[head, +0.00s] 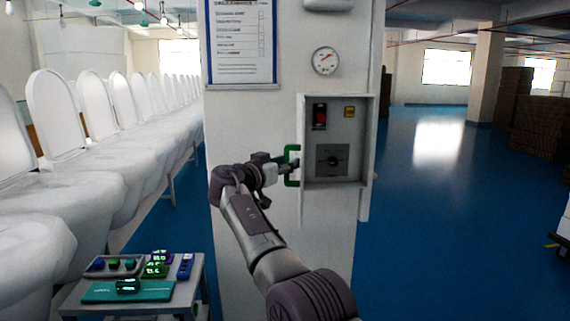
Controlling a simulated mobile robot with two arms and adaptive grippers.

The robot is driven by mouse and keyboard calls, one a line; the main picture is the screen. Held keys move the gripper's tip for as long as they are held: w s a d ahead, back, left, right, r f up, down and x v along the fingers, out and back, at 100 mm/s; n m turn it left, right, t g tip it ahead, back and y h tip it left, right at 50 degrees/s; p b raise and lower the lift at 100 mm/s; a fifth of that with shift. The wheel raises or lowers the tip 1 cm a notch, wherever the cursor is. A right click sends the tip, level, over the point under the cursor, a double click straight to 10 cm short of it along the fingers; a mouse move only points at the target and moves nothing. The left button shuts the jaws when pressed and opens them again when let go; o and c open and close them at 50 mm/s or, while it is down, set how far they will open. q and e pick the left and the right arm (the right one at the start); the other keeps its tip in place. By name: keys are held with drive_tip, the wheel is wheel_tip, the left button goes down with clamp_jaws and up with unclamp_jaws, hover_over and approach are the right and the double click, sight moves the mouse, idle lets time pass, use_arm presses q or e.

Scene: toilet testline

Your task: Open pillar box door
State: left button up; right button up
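The grey pillar box (338,140) is on the white pillar. Its inside shows, with a red switch (320,116), a small yellow part (350,112) and a dark rotary knob (332,160). A pale upright panel edge shows along its right side; I cannot tell whether this is the door. A green bracket-like part (292,180) is at the box's left edge. My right gripper (287,165) is at this green part, pointing right. Whether its fingers are open or closed around it is unclear. My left gripper is not in view.
A round gauge (325,61) and a framed notice (241,42) are on the pillar above. A row of white toilets (75,120) stands at left. A small table (187,291) with coloured devices stands at lower left.

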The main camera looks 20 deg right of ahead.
drive_tip(key=v, duration=0.7)
drive_tip(key=shift+a, duration=0.25)
drive_tip(key=shift+s, duration=0.15)
